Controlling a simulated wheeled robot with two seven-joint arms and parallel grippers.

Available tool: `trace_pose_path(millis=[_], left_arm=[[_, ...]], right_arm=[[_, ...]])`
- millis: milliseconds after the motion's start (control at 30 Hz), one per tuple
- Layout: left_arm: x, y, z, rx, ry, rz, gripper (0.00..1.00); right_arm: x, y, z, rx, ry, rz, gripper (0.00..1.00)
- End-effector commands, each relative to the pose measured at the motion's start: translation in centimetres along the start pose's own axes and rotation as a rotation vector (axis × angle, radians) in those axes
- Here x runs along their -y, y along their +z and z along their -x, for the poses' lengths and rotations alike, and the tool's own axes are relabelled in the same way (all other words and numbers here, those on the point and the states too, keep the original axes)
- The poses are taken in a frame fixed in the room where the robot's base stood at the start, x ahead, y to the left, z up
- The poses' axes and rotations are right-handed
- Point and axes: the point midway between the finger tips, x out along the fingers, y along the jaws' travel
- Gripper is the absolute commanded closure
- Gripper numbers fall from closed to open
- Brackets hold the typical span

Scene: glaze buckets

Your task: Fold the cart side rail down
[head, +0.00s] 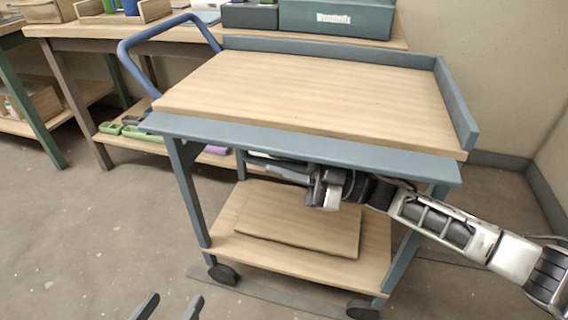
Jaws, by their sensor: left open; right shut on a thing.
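The cart's side rail (300,142) is a long blue-grey board along the near edge of the wooden cart top (310,92). It lies low along that edge, its broad face showing, while the far and right-hand rails stand upright. My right gripper (272,168) reaches in from the right, just below the near rail. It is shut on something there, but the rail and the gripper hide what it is. My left gripper (169,305) is open and empty at the bottom edge, apart from the cart and low in front of it.
The cart has a blue push handle (143,55) at the left and a lower shelf (300,260) bearing a flat board (300,222). A workbench (115,38) with bins stands behind. The floor at the left front is clear.

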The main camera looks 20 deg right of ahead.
Motion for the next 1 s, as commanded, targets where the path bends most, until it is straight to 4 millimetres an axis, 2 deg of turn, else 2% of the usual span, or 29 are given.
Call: trace_pose_path(millis=[300,333,367,833,1000], left_arm=[[-0.05,-0.17,0.02,-0.004,0.001,-0.001,0.38],[-0.05,-0.18,0.01,-0.004,0.001,-0.001,0.38],[-0.05,-0.18,0.0,-0.004,0.001,-0.001,0.38],[0.08,0.11,-0.19,0.004,-0.001,-0.003,0.38],[-0.05,-0.72,-0.03,-0.004,-0.002,-0.001,0.38]], right_arm=[[0.15,0.07,0.06,0.002,-0.003,-0.001,1.0],[0.15,0.06,0.06,0.002,-0.003,-0.001,0.8],[0.15,0.06,0.05,0.002,-0.003,-0.001,0.77],[-0.02,-0.02,-0.01,-0.001,0.0,0.0,0.77],[-0.12,-0.52,-0.21,-0.002,0.025,-0.059,0.77]])
